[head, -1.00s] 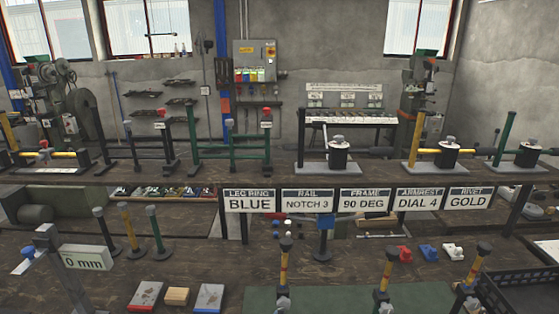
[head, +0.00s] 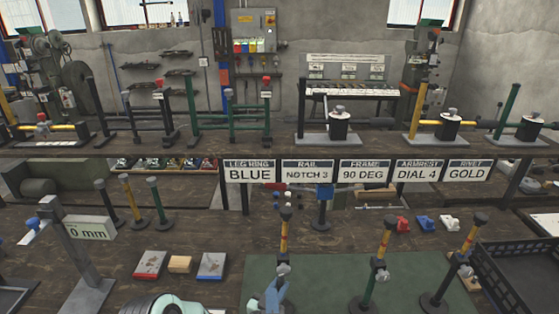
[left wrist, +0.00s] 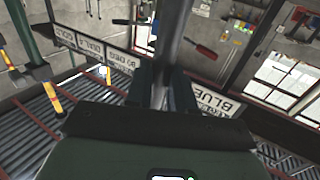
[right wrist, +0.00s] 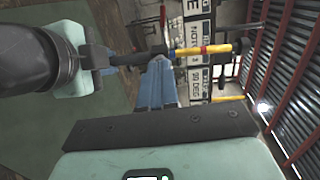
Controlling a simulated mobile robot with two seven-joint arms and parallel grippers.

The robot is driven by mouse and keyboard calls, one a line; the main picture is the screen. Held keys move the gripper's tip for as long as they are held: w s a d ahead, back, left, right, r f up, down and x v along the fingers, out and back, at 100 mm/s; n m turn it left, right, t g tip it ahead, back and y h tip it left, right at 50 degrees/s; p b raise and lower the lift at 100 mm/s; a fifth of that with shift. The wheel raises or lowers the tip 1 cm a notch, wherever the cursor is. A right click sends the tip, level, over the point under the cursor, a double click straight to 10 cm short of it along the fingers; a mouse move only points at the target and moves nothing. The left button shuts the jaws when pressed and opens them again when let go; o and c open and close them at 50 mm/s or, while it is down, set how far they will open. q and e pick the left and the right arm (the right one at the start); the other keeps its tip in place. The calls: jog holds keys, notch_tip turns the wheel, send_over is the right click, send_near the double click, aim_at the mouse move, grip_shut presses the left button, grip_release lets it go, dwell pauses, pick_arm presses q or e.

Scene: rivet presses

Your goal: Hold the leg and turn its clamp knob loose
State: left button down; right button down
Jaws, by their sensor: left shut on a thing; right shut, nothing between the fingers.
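The leg (head: 284,238) stands upright at the left of the green mat, with a dark cap, a yellow upper tube and a reddish ring. Its pale clamp knob (head: 283,269) sits below the yellow tube. The leg (right wrist: 220,48) lies sideways in the right wrist view. My left gripper (left wrist: 173,88) is shut on a dark upright tube, apparently this leg's lower part. My right gripper (right wrist: 157,70) is shut and empty, its blue fingertips close to the leg by the clamp; contact with the knob cannot be told. Blue fingers also show below the knob in the head view.
Two similar legs (head: 383,245) (head: 467,245) stand to the right on the mat (head: 325,275). A black crate (head: 520,262) is at far right. A post with a "0 mm" sign (head: 90,229) and small coloured blocks (head: 180,264) are left. Sign plates (head: 307,170) hang behind.

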jog(key=w, duration=0.6)
jog(key=shift+w+a+f, duration=0.2)
jog(key=shift+w+f, duration=0.1)
jog(key=shift+f, duration=0.05)
jog(key=shift+d, duration=0.55)
dwell(0.3)
jog(key=shift+d+f, duration=0.15)
jog(key=shift+f, duration=0.4)
dwell(0.3)
jog(key=s+a, duration=0.1)
jog(key=s, duration=0.5)
jog(key=shift+r, duration=0.35)
dwell(0.3)
